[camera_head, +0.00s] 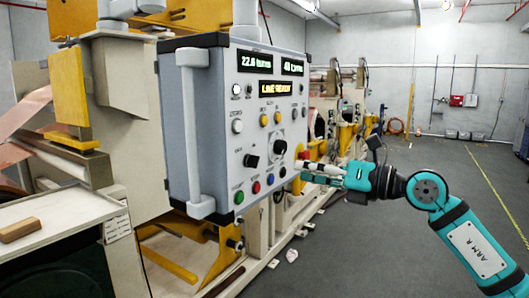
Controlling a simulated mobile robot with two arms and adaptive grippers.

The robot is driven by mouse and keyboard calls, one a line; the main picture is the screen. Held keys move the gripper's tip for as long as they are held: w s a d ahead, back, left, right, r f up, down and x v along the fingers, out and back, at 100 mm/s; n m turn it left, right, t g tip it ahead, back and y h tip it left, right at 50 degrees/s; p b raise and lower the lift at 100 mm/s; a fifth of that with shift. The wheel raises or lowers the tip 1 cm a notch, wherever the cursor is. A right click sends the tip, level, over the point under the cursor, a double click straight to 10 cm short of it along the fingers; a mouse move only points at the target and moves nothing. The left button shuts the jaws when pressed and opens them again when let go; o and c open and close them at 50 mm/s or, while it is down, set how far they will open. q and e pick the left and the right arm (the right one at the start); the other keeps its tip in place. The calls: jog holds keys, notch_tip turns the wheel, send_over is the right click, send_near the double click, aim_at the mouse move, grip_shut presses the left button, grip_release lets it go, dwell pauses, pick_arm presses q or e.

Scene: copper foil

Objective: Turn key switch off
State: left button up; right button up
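A grey control box (206,160) hangs at the centre, with its panel facing right. The panel has lit displays, several round buttons and black knobs. One black knob (251,160) is at the lower left and another black knob (280,147) is to its right. I cannot tell which control is the key switch. My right gripper (302,171) has its fingertips at the panel's lower right edge, beside a red and yellow part (304,155). The fingers are too small to tell whether they are open or touching anything. My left gripper is out of view.
A long handle (192,140) runs down the box's left side. A beige machine with yellow parts (70,85) stands behind and left. A white table (50,222) holding a wooden block (20,229) is at lower left. The grey floor (420,170) is open at right.

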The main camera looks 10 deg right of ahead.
aim_at(252, 161)
jog(key=p+x, duration=0.4)
jog(key=x, duration=0.7)
jog(key=shift+a+p, duration=0.25)
jog(key=shift+p, duration=0.1)
jog(key=shift+d, duration=0.1)
jog(key=shift+c, duration=0.4)
grip_shut()
